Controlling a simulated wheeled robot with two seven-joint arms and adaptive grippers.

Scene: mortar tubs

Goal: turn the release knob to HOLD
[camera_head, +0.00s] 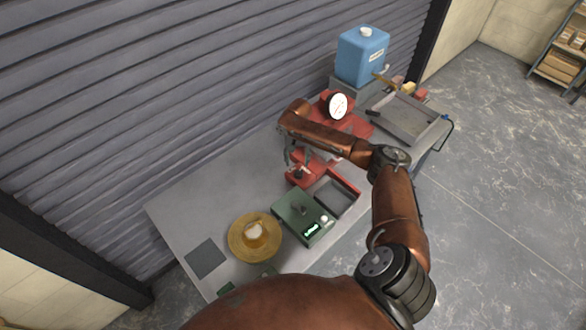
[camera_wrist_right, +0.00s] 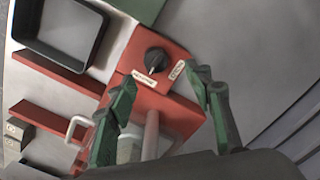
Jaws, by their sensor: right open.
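The black release knob (camera_wrist_right: 155,60) sits on a red box (camera_wrist_right: 180,112) in the right wrist view. Its white pointer mark is directed toward the left one of two pale labels (camera_wrist_right: 144,79); the other label (camera_wrist_right: 177,69) is to the right. The label print is too small to read surely. The red box also shows in the head view (camera_head: 297,179), with the knob hard to make out. My right gripper (camera_wrist_right: 164,82) is open and empty, with its fingers on either side of the knob's line and apart from it. It hangs over the box in the head view (camera_head: 299,165). My left gripper is not in view.
A red-edged tray (camera_head: 337,197), a green scale (camera_head: 303,218) and a yellow dish (camera_head: 254,238) with a pale cup stand near the box on the grey table (camera_head: 190,215). A dial gauge (camera_head: 338,105), a blue tank (camera_head: 362,56) and a grey tray (camera_head: 405,118) stand farther back.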

